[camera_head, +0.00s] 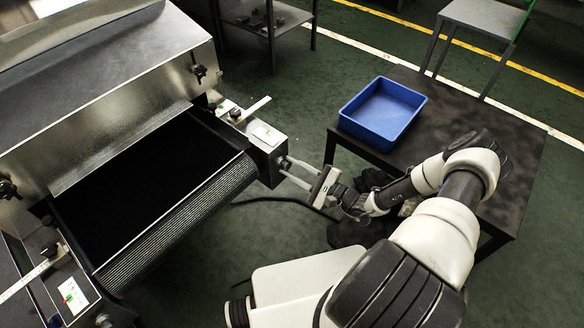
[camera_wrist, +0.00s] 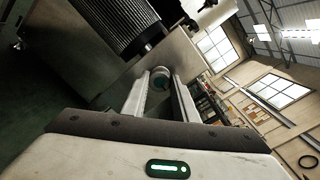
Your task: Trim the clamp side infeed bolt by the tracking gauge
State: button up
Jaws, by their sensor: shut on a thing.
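My gripper (camera_head: 285,168) is at the end face of the right-hand bracket (camera_head: 262,160) of the belt infeed, its two pale fingers reaching left. In the wrist view the fingers of my gripper (camera_wrist: 160,82) are shut on a round bolt head (camera_wrist: 160,76) at the block's end. The bolt is hidden by the fingers in the head view. A white gauge plate (camera_head: 267,135) with small green and red marks lies on top of this bracket. A pale lever (camera_head: 252,108) sits behind it. A second marked plate (camera_head: 72,295) is on the left-hand bracket.
The dark belt (camera_head: 150,190) runs out from under the metal dryer housing (camera_head: 120,90). A dark table (camera_head: 480,130) with a blue bin (camera_head: 383,112) stands right of my gripper, close to my arm. A dark cable lies on the green floor below the bracket.

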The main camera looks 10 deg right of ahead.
jog(key=o, duration=1.1)
jog(key=shift+c, duration=0.2)
jog(key=shift+s, duration=0.1)
jog(key=v, duration=1.7)
jog(key=shift+s+d, duration=0.1)
